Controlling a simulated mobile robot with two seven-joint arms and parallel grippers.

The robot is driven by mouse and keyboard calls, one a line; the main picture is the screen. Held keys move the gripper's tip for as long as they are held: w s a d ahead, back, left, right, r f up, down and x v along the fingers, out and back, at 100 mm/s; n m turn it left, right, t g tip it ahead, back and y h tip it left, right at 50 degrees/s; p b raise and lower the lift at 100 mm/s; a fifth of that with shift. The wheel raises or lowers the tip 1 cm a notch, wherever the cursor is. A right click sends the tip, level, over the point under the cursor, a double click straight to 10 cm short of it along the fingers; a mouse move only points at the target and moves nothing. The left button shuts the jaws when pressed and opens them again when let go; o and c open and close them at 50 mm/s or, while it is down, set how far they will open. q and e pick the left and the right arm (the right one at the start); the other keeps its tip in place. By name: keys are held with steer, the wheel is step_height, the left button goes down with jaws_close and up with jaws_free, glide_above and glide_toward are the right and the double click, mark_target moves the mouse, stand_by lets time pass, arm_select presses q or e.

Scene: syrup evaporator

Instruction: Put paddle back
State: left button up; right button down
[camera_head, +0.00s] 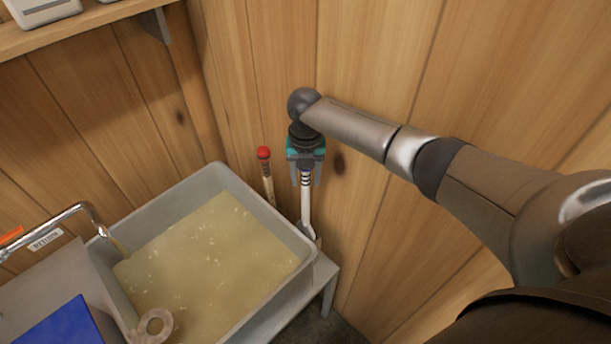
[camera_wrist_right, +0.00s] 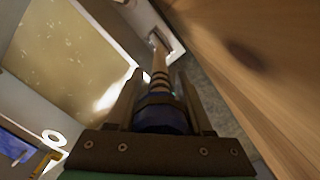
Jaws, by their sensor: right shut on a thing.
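My right gripper (camera_head: 306,179) is shut on the upper handle of a paddle (camera_head: 306,205), just past the far right corner of the basin. The paddle hangs roughly upright, pale with dark bands near the grip. In the right wrist view its blue grip (camera_wrist_right: 161,115) sits between my fingers, and the shaft runs away toward a pale frame-like holder (camera_wrist_right: 170,45). The paddle's lower end is near that holder; I cannot tell whether it is inside. My left gripper is not in view.
A grey basin (camera_head: 226,177) of yellowish liquid stands left of the paddle. A red-tipped stick (camera_head: 264,155) stands upright between them. The wooden wall (camera_head: 370,50) is close behind my gripper. A tap (camera_head: 75,211) and blue box (camera_head: 58,325) are at left.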

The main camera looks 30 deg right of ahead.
mark_target(305, 195)
steer(key=shift+f+b, duration=2.55)
steer(key=shift+f, duration=1)
jaws_free()
steer(key=shift+r, duration=0.1)
steer(key=r+p, duration=0.8)
steer(key=shift+s, duration=0.2)
